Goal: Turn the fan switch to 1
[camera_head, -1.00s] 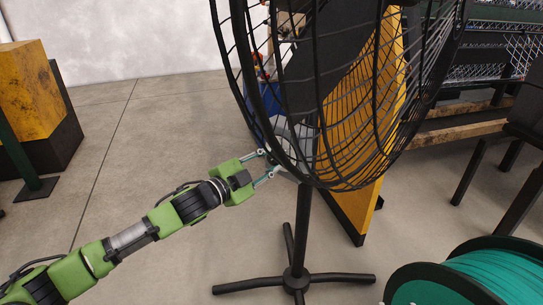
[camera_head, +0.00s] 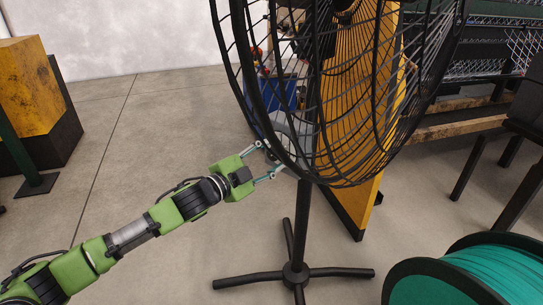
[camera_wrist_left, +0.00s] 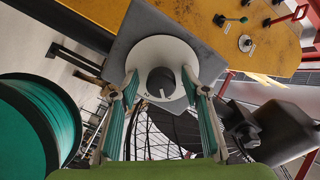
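The large black pedestal fan (camera_head: 330,100) stands in the middle of the head view, its round cage facing right. In the left wrist view, the fan switch is a dark round knob (camera_wrist_left: 161,82) with a pale pointer mark, on a white disc (camera_wrist_left: 150,55) with small markings. The markings are too small to read. My left gripper (camera_head: 269,160) is by the lower left of the cage. In the left wrist view its fingers (camera_wrist_left: 161,88) are spread, one on each side of the knob. I cannot tell whether they touch it. My right gripper is not in view.
The fan's pole and feet (camera_head: 294,275) stand below the cage. A green spool (camera_head: 480,275) is at the lower right. A yellow panel (camera_head: 360,205) stands behind the fan. A yellow and black block (camera_head: 35,95) is at the left. The floor between is clear.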

